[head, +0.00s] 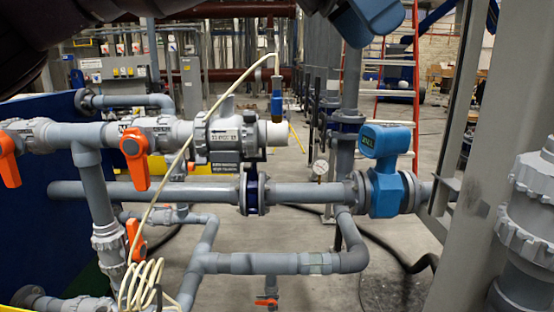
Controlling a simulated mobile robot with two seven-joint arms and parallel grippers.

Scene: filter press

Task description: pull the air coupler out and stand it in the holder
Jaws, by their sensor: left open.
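My left arm (70,22) crosses the top left as a dark shape, close to the camera. It is well apart from the coupler, and its fingertips are not clear. My right gripper is not in view. I cannot make out the holder.
Grey pipes with orange valve handles (135,158) fill the left and centre. A blue flow meter (386,190) sits on the middle pipe. The hose lies coiled (145,285) at the lower left. A grey post (490,130) stands at the right.

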